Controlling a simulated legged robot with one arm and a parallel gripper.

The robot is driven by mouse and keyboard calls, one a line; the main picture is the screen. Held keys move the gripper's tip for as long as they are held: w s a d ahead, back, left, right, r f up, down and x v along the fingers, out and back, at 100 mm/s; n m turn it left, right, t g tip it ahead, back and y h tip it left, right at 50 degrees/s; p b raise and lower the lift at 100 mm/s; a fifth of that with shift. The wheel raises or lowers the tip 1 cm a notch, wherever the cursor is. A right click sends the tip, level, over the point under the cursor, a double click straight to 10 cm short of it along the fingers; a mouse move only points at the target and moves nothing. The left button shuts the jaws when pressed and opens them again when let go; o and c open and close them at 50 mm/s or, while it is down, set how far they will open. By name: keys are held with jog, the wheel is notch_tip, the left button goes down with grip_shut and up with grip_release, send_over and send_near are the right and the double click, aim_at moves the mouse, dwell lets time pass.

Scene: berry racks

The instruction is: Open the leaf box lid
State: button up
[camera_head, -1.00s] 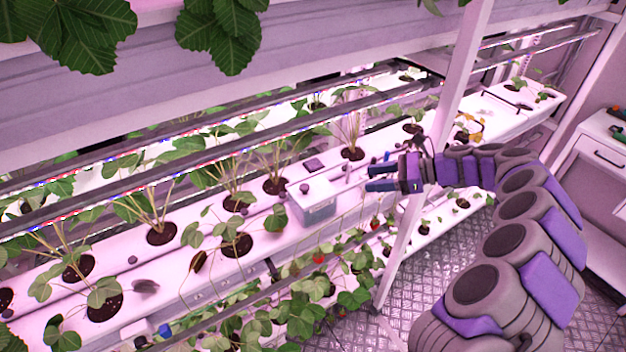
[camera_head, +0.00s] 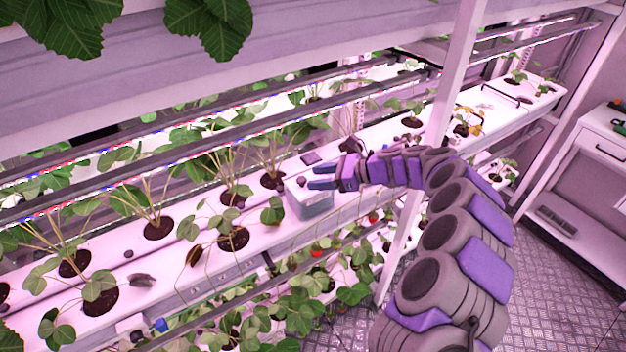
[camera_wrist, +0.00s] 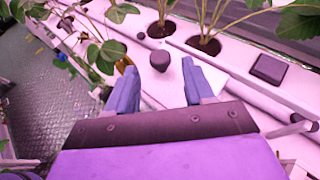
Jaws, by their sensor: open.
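The leaf box (camera_head: 312,209) is a small translucent box with a pale lid, standing on the white growing tray in the head view. A dark round knob (camera_head: 301,182) sits on its lid, and the knob also shows in the wrist view (camera_wrist: 160,61). The pale lid (camera_wrist: 174,80) lies beneath it and looks closed. My gripper (camera_head: 311,178) is open and empty, over the lid with its fingers pointing left towards the knob. In the wrist view the knob appears between and just beyond the two blue fingertips (camera_wrist: 160,68). I cannot tell whether they touch it.
Strawberry plants (camera_head: 235,185) grow from dark holes along the tray, close behind and left of the box. A dark square piece (camera_wrist: 270,68) lies on the tray near the box. A white upright post (camera_head: 450,95) stands beside my arm. A white cabinet (camera_head: 580,150) is at the right.

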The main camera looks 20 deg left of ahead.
aim_at(302, 178)
jog(key=x, duration=0.5)
jog(key=shift+w+a+r, duration=0.1)
jog(key=shift+r, duration=0.05)
jog(key=shift+d+r, duration=0.15)
jog(key=shift+d, duration=0.3)
jog(key=shift+d+r, duration=0.15)
jog(key=shift+d, duration=0.55)
jog(key=shift+c, duration=1)
jog(key=c, duration=0.3)
jog(key=shift+a, duration=0.45)
grip_shut()
